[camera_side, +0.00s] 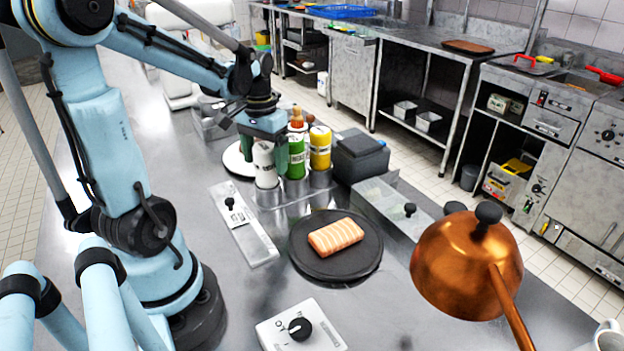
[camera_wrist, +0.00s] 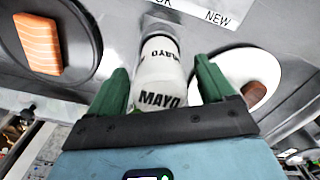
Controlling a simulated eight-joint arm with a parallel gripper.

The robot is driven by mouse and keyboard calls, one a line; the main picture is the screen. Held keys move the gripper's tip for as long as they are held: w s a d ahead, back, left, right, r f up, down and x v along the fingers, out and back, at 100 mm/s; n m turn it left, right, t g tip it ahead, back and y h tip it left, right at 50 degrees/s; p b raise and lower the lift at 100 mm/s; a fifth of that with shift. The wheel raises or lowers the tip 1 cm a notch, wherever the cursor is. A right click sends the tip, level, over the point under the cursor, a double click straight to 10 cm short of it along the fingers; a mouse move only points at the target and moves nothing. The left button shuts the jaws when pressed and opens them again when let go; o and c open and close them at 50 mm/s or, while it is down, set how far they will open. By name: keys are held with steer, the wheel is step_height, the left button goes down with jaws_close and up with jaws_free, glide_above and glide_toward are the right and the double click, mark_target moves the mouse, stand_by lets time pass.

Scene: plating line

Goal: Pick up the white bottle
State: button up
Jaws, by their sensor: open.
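The white bottle (camera_side: 264,165) stands upright in a metal holder, beside a green bottle (camera_side: 296,156) and a yellow bottle (camera_side: 320,147). In the wrist view the white bottle (camera_wrist: 162,75) reads MAYO and sits between the two green fingers of my gripper (camera_wrist: 160,92). My gripper (camera_side: 262,150) is open around its upper part, with a gap visible on the right side. Whether a finger touches the bottle cannot be told. In the side view, the fingers are partly hidden by the bottles.
A black round plate (camera_side: 365,262) with a salmon piece (camera_side: 336,236) lies in front of the bottles. A dark box (camera_side: 361,160) and lidded metal container (camera_side: 385,205) flank the holder. A white plate (camera_side: 232,160) lies behind it.

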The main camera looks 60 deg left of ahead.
steer(key=shift+f, duration=1)
steer(key=c, duration=0.8)
steer(key=shift+r, duration=0.1)
